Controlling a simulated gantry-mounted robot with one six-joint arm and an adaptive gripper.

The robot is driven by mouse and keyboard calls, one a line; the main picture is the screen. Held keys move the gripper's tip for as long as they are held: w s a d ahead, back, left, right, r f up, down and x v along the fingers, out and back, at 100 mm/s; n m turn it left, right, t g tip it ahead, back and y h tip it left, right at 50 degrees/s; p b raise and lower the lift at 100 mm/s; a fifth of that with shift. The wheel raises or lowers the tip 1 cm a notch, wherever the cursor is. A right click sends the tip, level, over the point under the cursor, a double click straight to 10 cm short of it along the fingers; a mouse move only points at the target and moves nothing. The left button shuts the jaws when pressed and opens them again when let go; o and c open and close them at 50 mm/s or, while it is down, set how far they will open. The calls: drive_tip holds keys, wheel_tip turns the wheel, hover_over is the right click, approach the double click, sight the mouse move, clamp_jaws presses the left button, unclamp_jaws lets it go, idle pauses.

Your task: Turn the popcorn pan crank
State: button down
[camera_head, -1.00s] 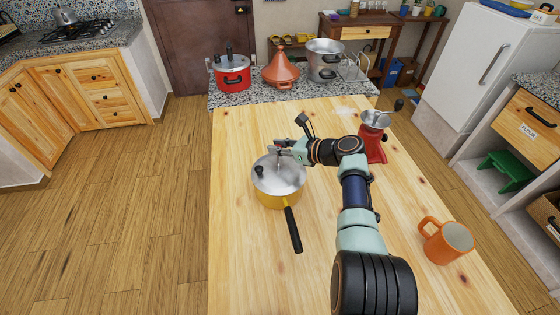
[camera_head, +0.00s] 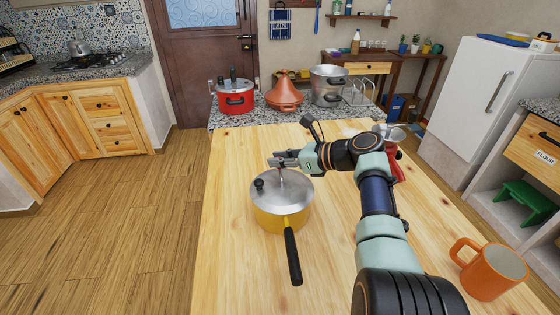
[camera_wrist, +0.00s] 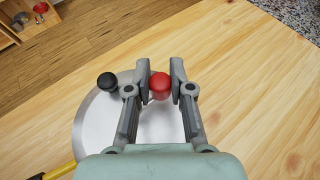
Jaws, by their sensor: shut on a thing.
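The yellow popcorn pan (camera_head: 284,219) with a silver lid (camera_head: 290,199) stands upright on the wooden table. Its long black handle (camera_head: 293,258) points to the table's front. A thin upright rod shows at the lid's middle. A black knob (camera_head: 259,185) is at the lid's left side, and it also shows in the wrist view (camera_wrist: 107,81). My gripper (camera_head: 281,160) is above the lid. In the wrist view my gripper's fingers (camera_wrist: 161,84) are shut on a red crank knob (camera_wrist: 160,88). The fingers hide most of this knob in the head view.
A red grinder (camera_head: 395,148) with a metal bowl stands right of my arm. An orange mug (camera_head: 491,273) is at the table's front right. A red pot (camera_head: 236,97), a clay tagine (camera_head: 284,93) and a steel pot (camera_head: 327,88) stand on the back counter. The table's left part is clear.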

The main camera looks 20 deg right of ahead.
drive_tip(key=c, duration=1)
unclamp_jaws()
drive_tip(key=shift+s+d+r, duration=0.2)
drive_tip(key=shift+d, duration=0.1)
drive_tip(key=v, duration=1.1)
drive_tip(key=shift+s, duration=0.2)
